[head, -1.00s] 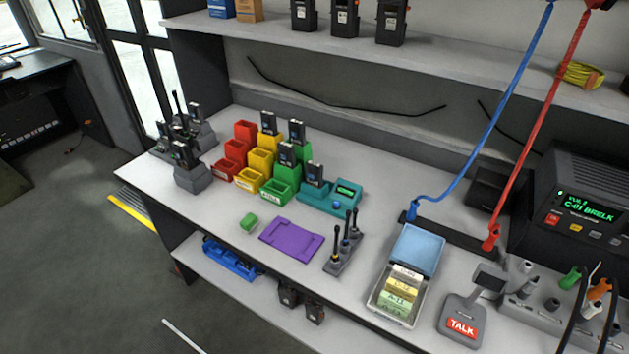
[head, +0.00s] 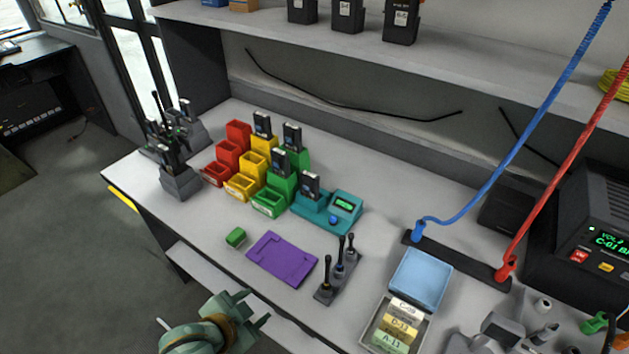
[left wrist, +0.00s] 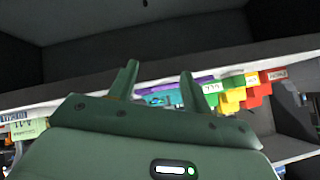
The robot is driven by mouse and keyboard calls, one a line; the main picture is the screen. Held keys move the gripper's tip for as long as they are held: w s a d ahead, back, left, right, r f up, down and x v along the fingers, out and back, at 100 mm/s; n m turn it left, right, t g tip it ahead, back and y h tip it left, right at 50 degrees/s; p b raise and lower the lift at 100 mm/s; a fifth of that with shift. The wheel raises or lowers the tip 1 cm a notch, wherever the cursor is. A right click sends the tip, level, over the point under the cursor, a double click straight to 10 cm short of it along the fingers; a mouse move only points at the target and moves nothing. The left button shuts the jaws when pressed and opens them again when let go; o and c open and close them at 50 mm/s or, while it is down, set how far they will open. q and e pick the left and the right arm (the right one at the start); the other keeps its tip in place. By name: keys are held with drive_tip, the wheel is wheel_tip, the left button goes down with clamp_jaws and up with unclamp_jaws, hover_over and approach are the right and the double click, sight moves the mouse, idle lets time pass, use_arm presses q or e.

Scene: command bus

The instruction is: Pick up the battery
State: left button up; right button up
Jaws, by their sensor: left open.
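Several dark battery-like blocks with pale labels stand in the head view. One (head: 310,186) is in the teal charger (head: 348,206) with a green screen. Others (head: 280,162) stand in the green bins (head: 268,203) and a yellow bin (head: 242,187). I cannot tell which one the task means. My left gripper (head: 256,308) is open and empty, low in front of the table's front edge and apart from all of these. In the left wrist view its two fingers (left wrist: 160,84) point up toward the table edge, with the bins beyond. My right gripper is not in view.
A purple tray (head: 282,260), a small green block (head: 236,237) and a rack of antennas (head: 337,270) are near the table's front edge. Red bins (head: 226,160) and radios (head: 178,180) stand at left. A blue-lidded box (head: 420,280) and coiled cords (head: 520,150) are at right.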

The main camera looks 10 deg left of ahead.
use_arm(q)
drive_tip(key=w+r+t+h, duration=0.1)
drive_tip(key=w+r, duration=0.1)
drive_tip(key=w+d+r+t+h, duration=0.1)
drive_tip(key=w+r, duration=0.1)
drive_tip(key=w+d+r+t+h, duration=0.1)
drive_tip(key=w+r, duration=0.1)
drive_tip(key=shift+w+d+n+t+h, duration=0.25)
drive_tip(key=shift+w+n+t+h, duration=0.05)
drive_tip(key=shift+h, duration=0.1)
drive_tip(key=w+a+r+n+t, duration=0.2)
drive_tip(key=w, duration=0.1)
drive_tip(key=w+a+r+n+t, duration=0.1)
drive_tip(key=w+a, duration=0.1)
drive_tip(key=shift+r+t, duration=0.2)
drive_tip(key=shift+t, duration=0.2)
drive_tip(key=b, duration=0.2)
approach(306, 183)
drive_tip(key=w, duration=0.1)
drive_tip(key=shift+h, duration=0.3)
drive_tip(key=b+x, duration=0.2)
drive_tip(key=x, duration=0.5)
drive_tip(key=shift+f+b, duration=0.15)
drive_tip(key=shift+b, duration=0.15)
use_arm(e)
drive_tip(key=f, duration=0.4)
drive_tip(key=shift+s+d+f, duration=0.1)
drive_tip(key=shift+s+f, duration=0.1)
use_arm(q)
clamp_jaws()
